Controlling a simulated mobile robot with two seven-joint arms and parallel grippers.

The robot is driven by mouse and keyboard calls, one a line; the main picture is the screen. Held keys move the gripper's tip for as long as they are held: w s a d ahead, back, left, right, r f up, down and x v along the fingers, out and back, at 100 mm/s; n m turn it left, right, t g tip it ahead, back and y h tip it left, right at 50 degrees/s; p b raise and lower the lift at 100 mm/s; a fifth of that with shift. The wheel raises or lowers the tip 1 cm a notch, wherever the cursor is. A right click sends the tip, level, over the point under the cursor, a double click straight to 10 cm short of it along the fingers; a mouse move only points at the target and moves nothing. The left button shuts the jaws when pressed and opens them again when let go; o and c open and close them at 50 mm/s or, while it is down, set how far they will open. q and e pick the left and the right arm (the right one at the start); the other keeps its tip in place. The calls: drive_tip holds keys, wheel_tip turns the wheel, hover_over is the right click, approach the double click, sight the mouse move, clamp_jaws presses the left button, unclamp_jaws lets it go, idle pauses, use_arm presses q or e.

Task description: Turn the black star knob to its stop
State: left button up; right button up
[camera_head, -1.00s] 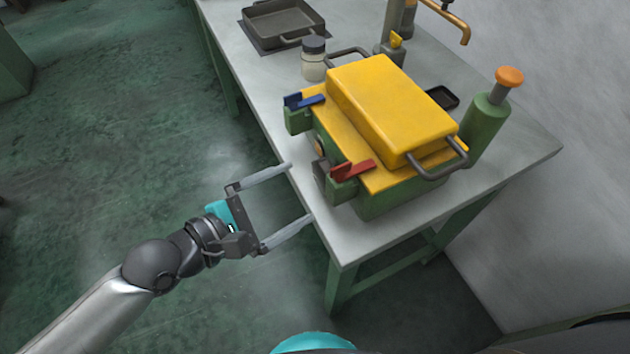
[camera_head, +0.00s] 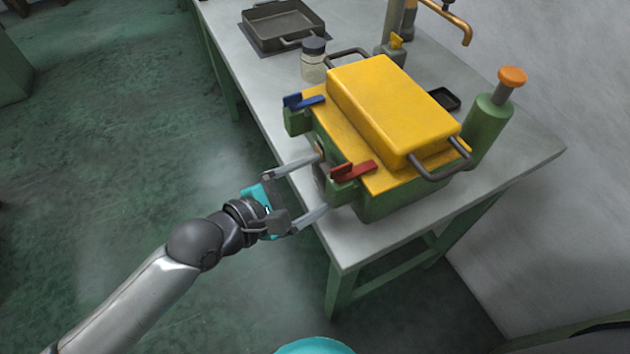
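The green and yellow machine (camera_head: 390,205) stands on the grey table. A dark shape on its near left face, likely the black star knob (camera_head: 321,176), is small and partly hidden, so its star outline cannot be made out. My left gripper (camera_head: 321,183) is open at that face. Its two fingers reach to either side of the dark shape, one above and one below in the picture. I cannot tell whether they touch it. My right gripper is not in view.
The table's left side is clear.

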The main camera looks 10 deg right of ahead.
use_arm(q)
drive_tip(key=c, duration=0.7)
drive_tip(key=shift+m+t+p, duration=0.4)
drive_tip(key=shift+t+p, duration=0.1)
drive_tip(key=shift+p, duration=0.05)
drive_tip(key=shift+s+f+m, duration=0.1)
drive_tip(key=shift+m, duration=0.4)
drive_tip(key=shift+f+m+t, duration=0.1)
drive_tip(key=shift+m+t, duration=0.5)
drive_tip(key=shift+s+d+f+m+t, duration=0.1)
drive_tip(key=shift+m+t, duration=0.4)
drive_tip(key=shift+m, duration=0.6)
